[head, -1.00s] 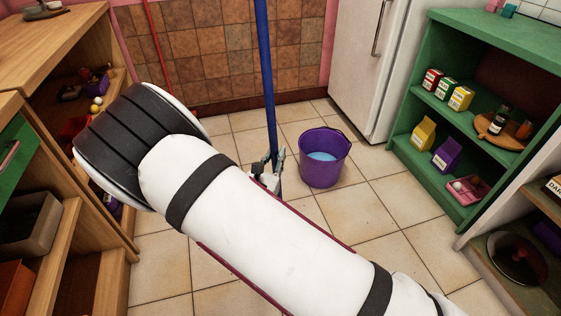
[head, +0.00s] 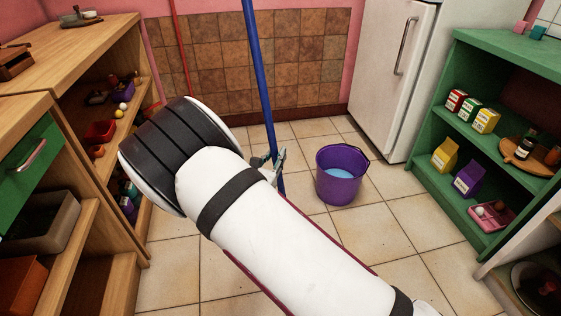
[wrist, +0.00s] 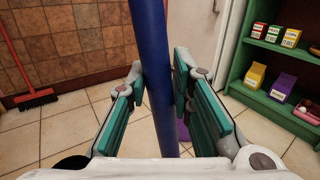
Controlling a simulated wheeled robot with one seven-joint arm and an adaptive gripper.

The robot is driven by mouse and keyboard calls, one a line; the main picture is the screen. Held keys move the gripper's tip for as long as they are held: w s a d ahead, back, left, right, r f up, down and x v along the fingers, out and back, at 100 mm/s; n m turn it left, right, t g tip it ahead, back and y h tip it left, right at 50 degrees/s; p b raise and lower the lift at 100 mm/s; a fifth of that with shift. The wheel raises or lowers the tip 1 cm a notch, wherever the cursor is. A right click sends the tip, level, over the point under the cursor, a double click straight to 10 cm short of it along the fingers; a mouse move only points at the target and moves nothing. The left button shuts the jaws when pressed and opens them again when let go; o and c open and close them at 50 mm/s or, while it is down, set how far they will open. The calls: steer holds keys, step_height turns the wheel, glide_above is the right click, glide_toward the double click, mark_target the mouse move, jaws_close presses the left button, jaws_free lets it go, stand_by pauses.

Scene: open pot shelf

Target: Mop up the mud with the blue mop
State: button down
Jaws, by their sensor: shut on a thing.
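The blue mop's pole (head: 256,62) stands nearly upright, its top leaning a little left, in the head view. My gripper (head: 270,160) is shut on the pole, partly behind my white arm. In the wrist view, the gripper's teal fingers (wrist: 158,100) flank the blue pole (wrist: 150,50). The mop's head is hidden behind my arm. No mud is visible in these frames.
A purple bucket (head: 338,185) with blue water stands on the tiles right of the pole. A red broom (wrist: 33,98) leans at the back wall. Wooden shelves (head: 122,245) line the left; a white fridge (head: 385,85) and green shelf (head: 450,145) stand right. Tiles (head: 390,235) are clear.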

steer(key=w+a+b, duration=0.7)
steer(key=w+a, duration=0.5)
steer(key=w, duration=0.2)
steer(key=shift+w+a+r, duration=0.25)
steer(key=shift+w+a, duration=0.1)
steer(key=shift+w, duration=0.05)
stand_by(0.8)
steer(key=s+d+p, duration=0.7)
steer(key=s+d, duration=0.1)
steer(key=s, duration=0.4)
steer(key=s+d+p, duration=0.6)
steer(key=s+d, duration=0.3)
steer(key=s, duration=0.4)
steer(key=shift+f+p, duration=0.25)
steer(key=shift+p, duration=0.1)
stand_by(1.5)
